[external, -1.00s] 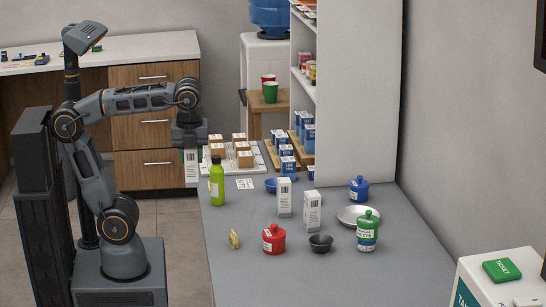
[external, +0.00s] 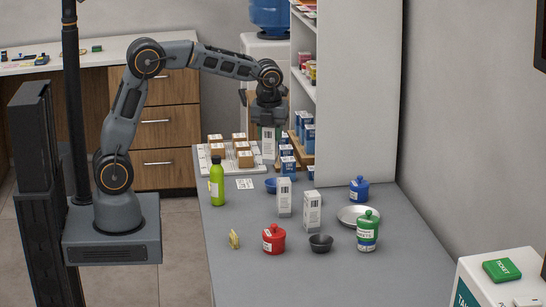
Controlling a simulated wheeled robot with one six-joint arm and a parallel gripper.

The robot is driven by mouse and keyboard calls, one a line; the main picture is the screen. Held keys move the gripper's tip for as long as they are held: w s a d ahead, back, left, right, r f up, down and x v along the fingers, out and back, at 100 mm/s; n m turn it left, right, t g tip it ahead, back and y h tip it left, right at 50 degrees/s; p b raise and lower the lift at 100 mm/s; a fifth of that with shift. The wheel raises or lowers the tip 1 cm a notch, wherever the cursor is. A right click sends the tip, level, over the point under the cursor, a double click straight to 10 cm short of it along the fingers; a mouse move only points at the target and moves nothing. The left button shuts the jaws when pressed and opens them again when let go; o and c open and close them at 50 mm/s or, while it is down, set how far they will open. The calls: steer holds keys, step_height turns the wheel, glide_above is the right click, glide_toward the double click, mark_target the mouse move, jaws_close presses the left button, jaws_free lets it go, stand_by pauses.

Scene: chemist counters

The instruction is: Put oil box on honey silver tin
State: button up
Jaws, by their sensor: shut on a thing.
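My gripper (external: 268,123) is shut on a white box with a barcode and a greenish edge (external: 268,145), probably the oil box; its print is too small to read. It holds the box upright in the air above the back part of the grey counter. I cannot tell which thing is the honey silver tin. A pale object (external: 317,197) shows only in part behind the white cartons. A shallow silver dish (external: 352,222) lies at the right.
On the grey counter (external: 300,275) stand a green bottle (external: 217,183), two white cartons (external: 284,197) (external: 312,212), a red pot (external: 274,240), a dark bowl (external: 320,244), a green-lidded jar (external: 367,232) and a blue pot (external: 359,190). Blue boxes and a white shelf stand near my gripper. The counter's front is clear.

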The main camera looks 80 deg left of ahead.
steer(key=shift+w+a+f+p, duration=0.4)
steer(key=shift+w+f+p, duration=0.15)
steer(key=shift+w+f, duration=1.65)
steer(key=shift+w+a+f+p, duration=0.35)
steer(key=shift+w+f+p, duration=0.15)
steer(key=shift+w+f, duration=1.65)
steer(key=shift+w+a+f+p, duration=0.4)
steer(key=shift+w+f+p, duration=0.15)
steer(key=shift+w+f, duration=1.65)
steer(key=shift+w+r, duration=0.1)
